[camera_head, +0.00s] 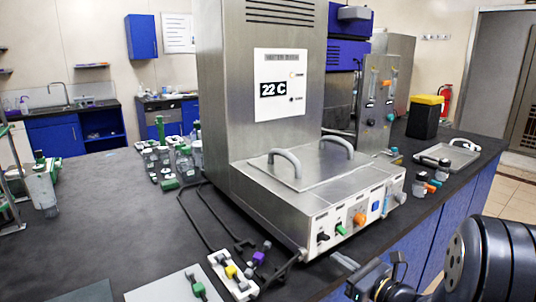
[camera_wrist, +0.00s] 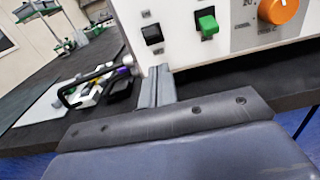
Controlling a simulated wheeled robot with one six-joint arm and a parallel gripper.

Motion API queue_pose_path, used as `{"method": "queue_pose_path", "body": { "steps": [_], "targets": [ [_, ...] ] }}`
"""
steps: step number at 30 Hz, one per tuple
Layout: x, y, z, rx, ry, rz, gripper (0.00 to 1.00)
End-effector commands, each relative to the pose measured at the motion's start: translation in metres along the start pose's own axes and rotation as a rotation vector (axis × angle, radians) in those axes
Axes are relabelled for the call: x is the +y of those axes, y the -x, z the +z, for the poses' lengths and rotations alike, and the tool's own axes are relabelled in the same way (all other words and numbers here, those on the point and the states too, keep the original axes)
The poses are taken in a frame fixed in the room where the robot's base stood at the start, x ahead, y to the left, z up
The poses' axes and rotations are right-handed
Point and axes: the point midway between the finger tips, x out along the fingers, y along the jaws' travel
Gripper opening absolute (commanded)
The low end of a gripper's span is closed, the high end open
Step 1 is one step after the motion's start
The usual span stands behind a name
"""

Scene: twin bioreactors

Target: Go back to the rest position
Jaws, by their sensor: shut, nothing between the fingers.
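My gripper (camera_wrist: 157,88) is shut and empty, its two grey fingers together. In the wrist view the fingertips are at the lower left edge of the white front panel (camera_wrist: 232,32) of the steel heater unit. I cannot tell whether they touch it. In the head view my gripper (camera_head: 345,261) is at the lower right, in front of the heater unit (camera_head: 262,120), which reads 22 C. The panel carries a black switch (camera_wrist: 152,34), a green switch (camera_wrist: 208,24) and an orange knob (camera_wrist: 282,8). My dark arm comes in from the right.
The black bench (camera_head: 110,225) holds a white plate with small coloured valves (camera_head: 232,276) left of my gripper. Bottles with green caps (camera_head: 172,160) stand farther back. Small bottles (camera_head: 425,183) and a metal tray (camera_head: 446,155) lie right of the heater. Open floor (camera_head: 508,190) shows at the right.

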Motion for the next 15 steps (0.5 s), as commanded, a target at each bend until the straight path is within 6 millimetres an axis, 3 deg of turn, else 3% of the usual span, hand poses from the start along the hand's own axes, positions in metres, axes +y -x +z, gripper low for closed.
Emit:
{"method": "queue_pose_path", "body": {
  "steps": [6,15],
  "targets": [
    [-0.002,0.036,0.003,0.001,0.001,-0.006,0.00],
    [0.000,0.057,0.003,0.001,0.001,-0.001,0.00]
  ]
}}
